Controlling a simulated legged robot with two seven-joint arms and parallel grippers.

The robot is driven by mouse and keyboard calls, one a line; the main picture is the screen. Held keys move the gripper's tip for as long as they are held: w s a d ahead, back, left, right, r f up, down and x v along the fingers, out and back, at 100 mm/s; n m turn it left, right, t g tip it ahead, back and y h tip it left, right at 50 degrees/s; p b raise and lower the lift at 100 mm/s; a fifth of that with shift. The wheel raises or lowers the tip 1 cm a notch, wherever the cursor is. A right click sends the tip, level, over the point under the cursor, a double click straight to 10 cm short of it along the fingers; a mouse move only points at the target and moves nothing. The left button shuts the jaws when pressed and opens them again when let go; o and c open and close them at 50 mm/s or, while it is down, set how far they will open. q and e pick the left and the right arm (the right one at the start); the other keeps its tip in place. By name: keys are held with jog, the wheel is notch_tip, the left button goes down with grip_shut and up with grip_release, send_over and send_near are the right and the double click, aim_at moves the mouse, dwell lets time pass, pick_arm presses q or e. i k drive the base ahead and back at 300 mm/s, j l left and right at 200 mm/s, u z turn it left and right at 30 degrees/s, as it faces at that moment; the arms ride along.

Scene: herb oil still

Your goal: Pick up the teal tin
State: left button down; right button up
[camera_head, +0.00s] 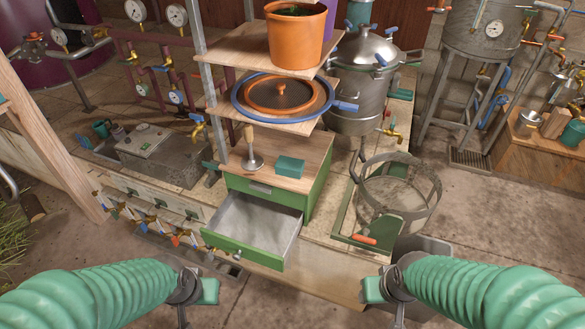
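A small teal box-shaped tin (291,167) lies on the wooden top of a green drawer cabinet (307,198), near its right front. Nothing is touching it from my arms. My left gripper (195,292) is low in the view, in front and to the left of the cabinet, well apart from the tin. My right gripper (385,292) is low and to the right, also well apart from the tin. Both grippers are seen from behind and above, so their finger opening is unclear. I see nothing held in either.
The cabinet's drawer (257,222) is pulled out toward me and looks empty. A wire basket (400,190) stands at right.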

aim_at(284, 166)
jog(key=i+l, duration=0.2)
jog(key=i+l+u, duration=0.15)
jog(key=l+u, duration=0.25)
jog(key=i+l+u, duration=0.15)
jog(key=l+u, duration=0.7)
jog(key=i+j+u, duration=0.2)
jog(key=i+u, duration=0.3)
